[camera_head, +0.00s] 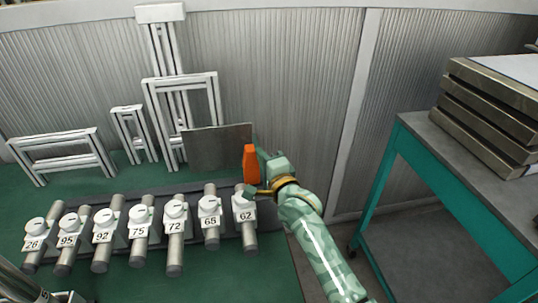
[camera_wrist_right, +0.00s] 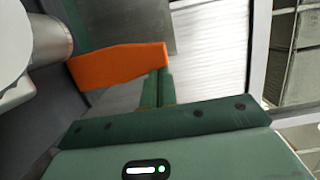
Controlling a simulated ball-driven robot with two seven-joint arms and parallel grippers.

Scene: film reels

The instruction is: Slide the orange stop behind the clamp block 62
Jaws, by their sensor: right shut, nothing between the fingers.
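The orange stop (camera_head: 250,163) stands just behind the clamp block 62 (camera_head: 243,206), at the right end of the row. In the right wrist view the orange stop (camera_wrist_right: 120,66) runs across the upper left, its left end near a pale rounded part at the left edge. My right gripper (camera_head: 261,156) is shut and empty, at the right of the stop's far end. In the right wrist view its fingers (camera_wrist_right: 158,88) lie close against the stop's right end; whether they touch is unclear. My left gripper is not in view.
Other numbered clamp blocks, such as 65 (camera_head: 210,208) and 72 (camera_head: 176,212), line up to the left on grey rods. A grey metal plate (camera_head: 205,150) stands behind the stop. White frames (camera_head: 65,152) stand at the back. A teal-framed table (camera_head: 398,160) stands right, across a gap.

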